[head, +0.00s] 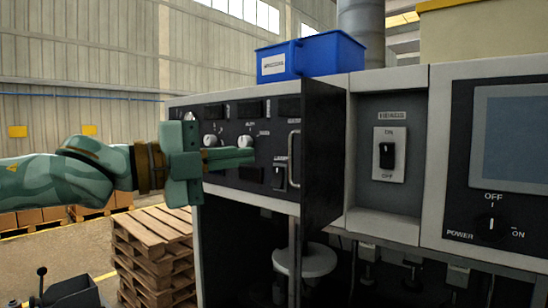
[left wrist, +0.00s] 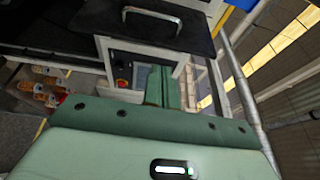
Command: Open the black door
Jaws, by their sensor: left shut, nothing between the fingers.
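The black door (head: 322,155) stands out from the front of the grey cabinet, seen at a steep angle, so it is at least partly open. Its silver bar handle (head: 294,155) shows at the door's left edge. In the left wrist view the handle (left wrist: 153,18) is at the top on a black panel. My left gripper (head: 254,156) is green, with its fingers shut and empty, pointing right. In the head view its tips are left of the handle, with a gap, in front of the knob panel. My right gripper is not in view.
A control panel (head: 229,134) with knobs is behind my left fingers. A switch box (head: 389,155) and a power panel (head: 490,215) lie right of the door. A blue bin (head: 312,57) sits on top. Wooden pallets (head: 155,240) are stacked at lower left.

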